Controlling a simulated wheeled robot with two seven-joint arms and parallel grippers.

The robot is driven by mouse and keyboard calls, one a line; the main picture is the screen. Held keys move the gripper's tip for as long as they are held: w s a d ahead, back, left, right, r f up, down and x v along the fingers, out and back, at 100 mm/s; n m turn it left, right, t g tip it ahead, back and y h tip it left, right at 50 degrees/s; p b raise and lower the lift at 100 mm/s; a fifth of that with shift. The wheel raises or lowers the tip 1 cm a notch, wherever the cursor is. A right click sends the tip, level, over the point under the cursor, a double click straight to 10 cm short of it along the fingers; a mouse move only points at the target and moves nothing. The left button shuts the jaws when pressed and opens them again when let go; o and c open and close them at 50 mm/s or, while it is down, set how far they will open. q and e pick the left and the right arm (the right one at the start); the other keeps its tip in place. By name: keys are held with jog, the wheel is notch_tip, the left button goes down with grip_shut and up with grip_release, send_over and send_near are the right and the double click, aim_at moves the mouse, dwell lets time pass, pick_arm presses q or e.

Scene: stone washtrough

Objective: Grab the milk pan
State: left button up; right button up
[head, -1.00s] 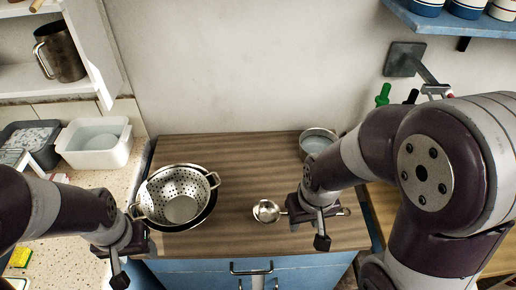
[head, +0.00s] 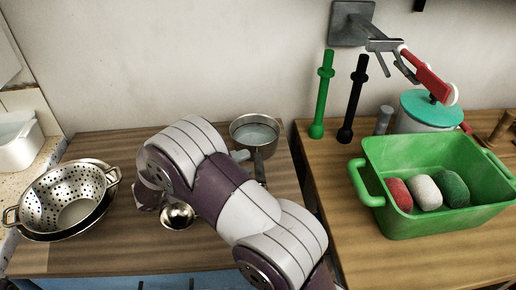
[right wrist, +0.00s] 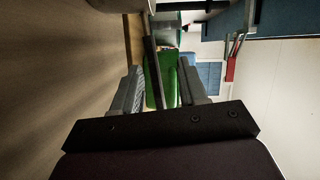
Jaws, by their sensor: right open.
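The milk pan (head: 255,133) is a small grey metal pan at the back right of the brown worktop. Its dark handle (head: 259,168) points toward me, beside my right arm. My right gripper (head: 241,156) is mostly hidden behind my own arm in the head view; a grey finger part shows close to the handle. In the right wrist view the fingers (right wrist: 158,92) are apart, and the long dark handle (right wrist: 153,62) appears between them. I cannot tell if either finger touches it. My left gripper is out of view.
A steel colander (head: 68,196) sits in a dark bowl at the left. A ladle bowl (head: 178,216) lies beneath my right arm. A green crate (head: 436,214) with rolled cloths stands on the right table.

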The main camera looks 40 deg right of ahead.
aim_at(257, 156)
jog(key=d, duration=0.2)
jog(key=d+f, duration=0.1)
jog(key=d, duration=0.2)
jog(key=s+d, duration=0.1)
jog(key=d, duration=0.1)
jog(key=shift+d+f, duration=0.2)
jog(key=shift+d, duration=0.1)
grip_shut()
dwell(1.0)
